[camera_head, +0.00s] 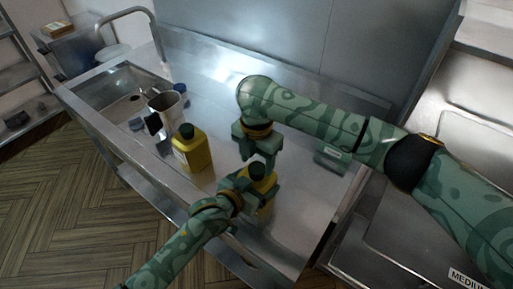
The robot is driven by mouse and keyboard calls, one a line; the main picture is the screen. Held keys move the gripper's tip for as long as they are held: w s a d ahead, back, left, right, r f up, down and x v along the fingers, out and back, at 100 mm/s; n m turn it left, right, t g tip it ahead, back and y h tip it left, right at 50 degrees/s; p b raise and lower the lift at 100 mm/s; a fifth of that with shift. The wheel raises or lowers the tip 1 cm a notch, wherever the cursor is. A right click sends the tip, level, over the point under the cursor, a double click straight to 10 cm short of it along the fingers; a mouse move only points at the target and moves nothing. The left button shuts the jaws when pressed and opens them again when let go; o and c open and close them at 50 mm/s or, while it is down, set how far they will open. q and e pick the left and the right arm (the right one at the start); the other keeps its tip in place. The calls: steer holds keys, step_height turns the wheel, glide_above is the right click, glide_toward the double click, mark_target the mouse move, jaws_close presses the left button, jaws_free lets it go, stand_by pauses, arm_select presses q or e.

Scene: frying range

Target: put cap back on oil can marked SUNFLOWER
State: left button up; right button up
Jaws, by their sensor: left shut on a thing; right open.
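A yellow oil can (267,187) stands at the front of the steel counter, partly hidden by my grippers. My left gripper (252,186) is shut on its body. A dark cap or top (258,168) shows at the can's upper end; I cannot tell whether it is seated. My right gripper (258,157) is open, pointing down just above this dark top; contact is unclear. A second yellow can (193,153) with a dark cap (186,131) and a pale label stands upright to the left. The lettering on both cans is too small to read.
A metal jug (168,107) with a black handle and a small blue item (180,88) stand behind the second can. A sink (115,95) is at the left. A green box (331,158) lies right of my grippers. The counter's front right is clear.

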steer(key=shift+f, duration=0.65)
steer(key=c, duration=1)
steer(key=o, duration=1.2)
steer(key=shift+r, duration=0.1)
step_height(320, 180, up, 12)
steer(key=shift+f, duration=0.1)
